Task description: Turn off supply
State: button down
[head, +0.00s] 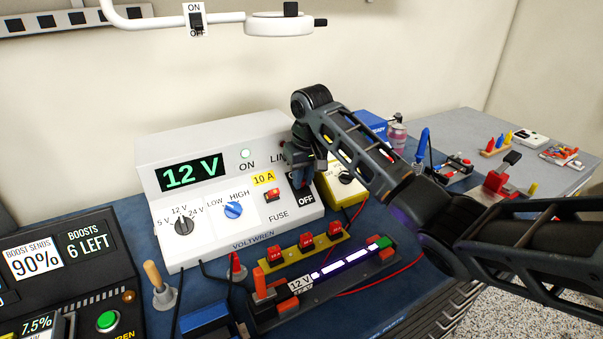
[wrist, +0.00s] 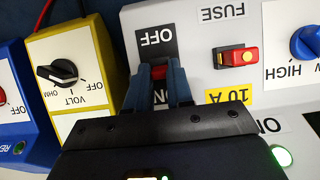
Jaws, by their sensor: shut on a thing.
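The white VOLTWREN supply (head: 156,225) stands on the bench, and its green display (head: 193,173) reads 12 V. The ON lamp (head: 245,153) is at its upper middle and glows green in the wrist view (wrist: 283,157). My gripper (head: 302,183) is at the right end of the supply's front, by the OFF label (head: 306,200). In the wrist view my gripper (wrist: 160,80) has its two blue fingers closed around the red line switch (wrist: 160,71), just beside the OFF label (wrist: 156,40). The fingers hide most of the switch, so its position is unclear.
The red fuse (head: 273,194) and blue LOW/HIGH knob (head: 233,210) lie left of my gripper. A yellow meter (head: 343,190) stands close on the right. A lit strip board (head: 340,267) is in front. A boost box (head: 65,255) stands at left.

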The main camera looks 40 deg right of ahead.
jog(key=t, duration=0.1)
jog(key=s+t, duration=0.1)
jog(key=f+t+b, duration=0.1)
jog(key=shift+s+a+h, duration=0.2)
jog(key=shift+a+h, duration=0.05)
jog(key=shift+h, duration=0.15)
jog(key=shift+s+f+t+h+b, duration=0.2)
jog(key=shift+t+b, duration=0.15)
jog(key=shift+t, duration=0.2)
jog(key=shift+s+f+t+h+b, duration=0.15)
jog(key=shift+t+b, duration=0.2)
jog(key=shift+t, duration=0.2)
jog(key=shift+s+f+t+b, duration=0.1)
jog(key=shift+t+b, duration=0.45)
jog(key=shift+t, duration=0.05)
jog(key=c, duration=1)
grip_release()
